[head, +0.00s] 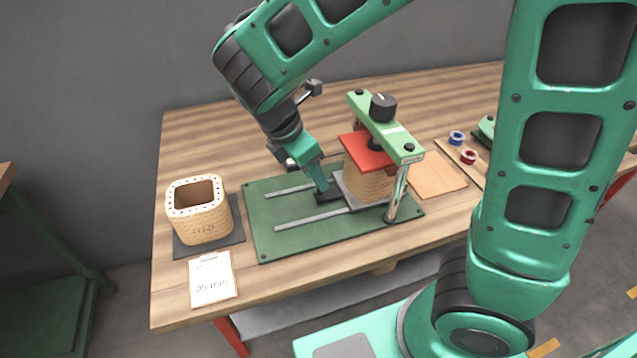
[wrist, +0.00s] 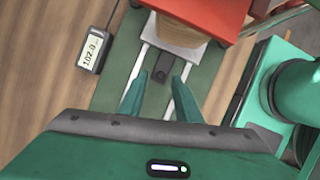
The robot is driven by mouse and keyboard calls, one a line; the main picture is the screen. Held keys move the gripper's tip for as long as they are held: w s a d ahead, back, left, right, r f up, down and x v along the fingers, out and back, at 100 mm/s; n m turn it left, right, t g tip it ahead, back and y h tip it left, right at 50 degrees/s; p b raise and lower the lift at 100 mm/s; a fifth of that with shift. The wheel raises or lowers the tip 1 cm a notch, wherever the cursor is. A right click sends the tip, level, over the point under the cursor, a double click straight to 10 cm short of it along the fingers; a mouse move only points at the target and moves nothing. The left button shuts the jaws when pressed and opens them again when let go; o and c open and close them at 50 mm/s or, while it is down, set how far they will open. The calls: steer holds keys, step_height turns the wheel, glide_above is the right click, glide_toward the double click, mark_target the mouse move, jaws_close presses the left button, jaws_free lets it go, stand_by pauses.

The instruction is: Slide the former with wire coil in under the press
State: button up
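The former with wire coil (head: 369,183) is a tan, wound block on a grey sliding plate (head: 346,192). It stands under the red plate (head: 366,151) of the press, between the posts; I cannot tell whether the red plate touches it. In the wrist view the coil (wrist: 182,36) shows partly below the red plate (wrist: 205,12). A dark handle (wrist: 161,66) sticks out from the grey plate towards me. My gripper (wrist: 158,82) is open, its two fingers apart on either side of the handle's near end, with visible gaps. In the head view my gripper (head: 325,192) is low over the rails.
The press has a green base (head: 262,210) with two rails, a green crossbeam (head: 385,127) and a black knob (head: 383,107). A hollow former (head: 199,222) stands left on a dark mat (head: 237,232), behind a clipboard (head: 212,280). A small display (wrist: 95,49) stands beside the base.

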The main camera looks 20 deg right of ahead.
steer(key=shift+x, duration=2.35)
jaws_close()
